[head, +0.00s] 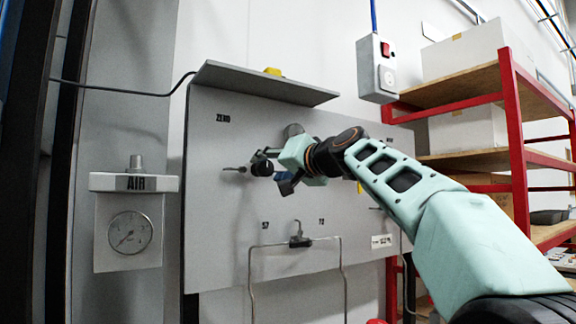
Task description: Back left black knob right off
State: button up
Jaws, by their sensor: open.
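A grey upright panel (222,215) marked ZERO carries a short dark stem (235,169) that sticks out on its left side. A round black knob (262,167) shows just right of this stem, at the tip of my gripper (272,169). My gripper reaches in from the right, its jaws open around or beside the knob; I cannot tell which, or whether they touch it. The knob's right side and its mounting are hidden by the fingers. A grey round part shows above the gripper.
A grey shelf (262,83) juts out above the panel. A bent metal rod frame (297,243) stands in front of its lower part. Left is an AIR gauge (129,232); right are a switch box (377,69) and a red rack (516,140) with boxes.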

jog(key=v, duration=1)
